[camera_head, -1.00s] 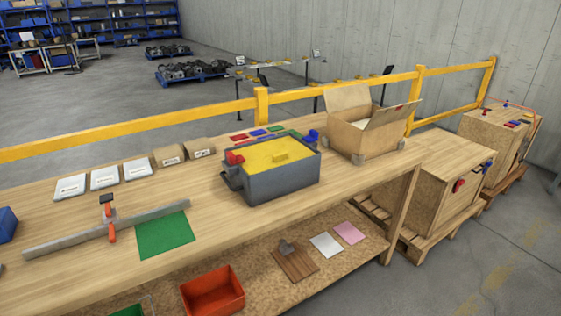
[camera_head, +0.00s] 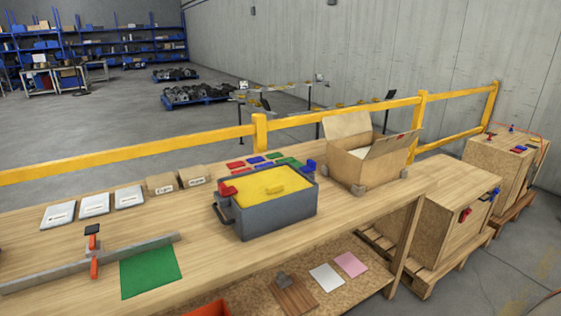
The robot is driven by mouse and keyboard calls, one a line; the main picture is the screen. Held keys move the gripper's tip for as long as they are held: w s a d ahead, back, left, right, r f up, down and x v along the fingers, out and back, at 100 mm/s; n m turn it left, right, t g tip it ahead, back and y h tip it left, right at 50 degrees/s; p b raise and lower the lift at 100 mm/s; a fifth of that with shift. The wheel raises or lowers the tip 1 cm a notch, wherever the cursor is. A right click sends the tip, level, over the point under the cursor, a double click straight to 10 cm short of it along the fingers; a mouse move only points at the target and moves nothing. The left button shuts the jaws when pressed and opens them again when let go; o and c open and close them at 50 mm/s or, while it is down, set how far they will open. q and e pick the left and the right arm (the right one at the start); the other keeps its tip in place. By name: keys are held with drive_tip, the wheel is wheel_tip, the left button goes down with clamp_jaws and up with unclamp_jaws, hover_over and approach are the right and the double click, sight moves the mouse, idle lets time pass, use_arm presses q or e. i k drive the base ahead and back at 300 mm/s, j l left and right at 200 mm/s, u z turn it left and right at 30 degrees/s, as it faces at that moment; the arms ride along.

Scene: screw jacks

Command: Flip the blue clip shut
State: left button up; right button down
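A grey box (camera_head: 280,220) with a yellow lid (camera_head: 262,186) stands on the wooden workbench. A blue clip (camera_head: 310,166) sits at the box's right end and sticks up above the rim. A red clip (camera_head: 228,190) is at its left end, lower against the lid. Another blue part (camera_head: 494,193) and a red part (camera_head: 465,214) are on the front of a wooden crate (camera_head: 452,209) at the right; they are too small to tell their state. Neither of my grippers is in view.
An open cardboard box (camera_head: 366,168) stands right of the grey box. Several coloured pieces (camera_head: 256,160) lie behind it. A yellow rail (camera_head: 150,151) runs behind.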

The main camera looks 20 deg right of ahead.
sight(311, 166)
drive_tip(key=i+l+u, duration=0.1)
drive_tip(key=l+u, duration=0.15)
drive_tip(key=l, duration=0.2)
drive_tip(key=l+u, duration=0.2)
drive_tip(key=l, duration=0.25)
drive_tip(key=i+l+u, duration=0.1)
drive_tip(key=l, duration=0.4)
drive_tip(key=l+u, duration=0.1)
drive_tip(key=l, duration=1.35)
drive_tip(key=i+l+u, duration=0.1)
drive_tip(key=l, duration=0.9)
drive_tip(key=l+z, duration=0.1)
drive_tip(key=l, duration=0.15)
drive_tip(key=i+l+z, duration=0.1)
drive_tip(key=z, duration=0.25)
drive_tip(key=l, duration=0.15)
